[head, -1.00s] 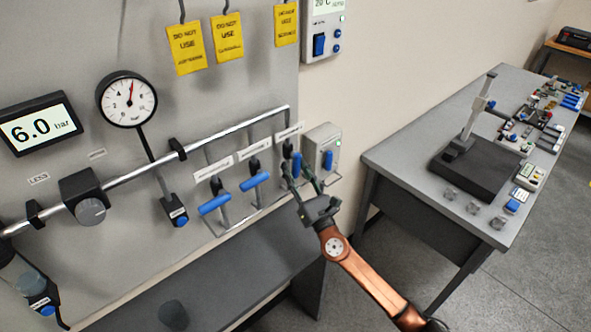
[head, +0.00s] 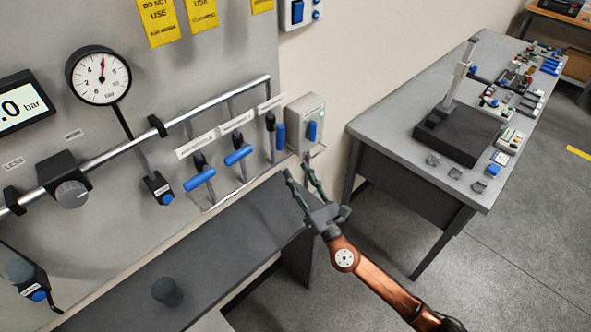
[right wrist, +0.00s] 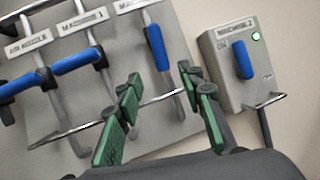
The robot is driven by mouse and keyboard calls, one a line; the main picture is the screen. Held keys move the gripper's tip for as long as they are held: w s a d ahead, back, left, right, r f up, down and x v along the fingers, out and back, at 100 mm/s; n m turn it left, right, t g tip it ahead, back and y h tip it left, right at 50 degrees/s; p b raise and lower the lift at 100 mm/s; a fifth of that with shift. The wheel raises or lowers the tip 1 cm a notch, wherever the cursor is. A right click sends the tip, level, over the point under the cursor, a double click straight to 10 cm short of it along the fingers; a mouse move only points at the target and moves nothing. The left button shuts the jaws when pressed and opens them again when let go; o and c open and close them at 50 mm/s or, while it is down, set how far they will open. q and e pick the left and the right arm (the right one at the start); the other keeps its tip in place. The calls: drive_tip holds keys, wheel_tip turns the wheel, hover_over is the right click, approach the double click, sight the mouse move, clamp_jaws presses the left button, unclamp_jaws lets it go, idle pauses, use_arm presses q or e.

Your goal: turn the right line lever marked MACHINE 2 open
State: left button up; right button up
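The right line lever (head: 281,137) has a blue handle that stands upright, along its pipe, under a white label (head: 271,103) too small to read. In the right wrist view the same lever (right wrist: 157,47) is upright too. The two levers to its left, the middle one (head: 238,155) and the left one (head: 199,178), lie crosswise to their pipes. My right gripper (head: 298,167) is open and empty, below and in front of the right lever, apart from it. In the right wrist view its green-padded fingers (right wrist: 160,76) are spread. My left gripper is not in view.
A grey box (head: 305,122) with a blue switch and a lit green lamp is right beside the lever. A thin rail (head: 240,187) runs below the levers. A dark shelf (head: 225,230) juts out beneath. A side table (head: 385,128) stands at right.

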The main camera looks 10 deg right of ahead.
sight(279, 137)
drive_tip(key=shift+c, duration=0.2)
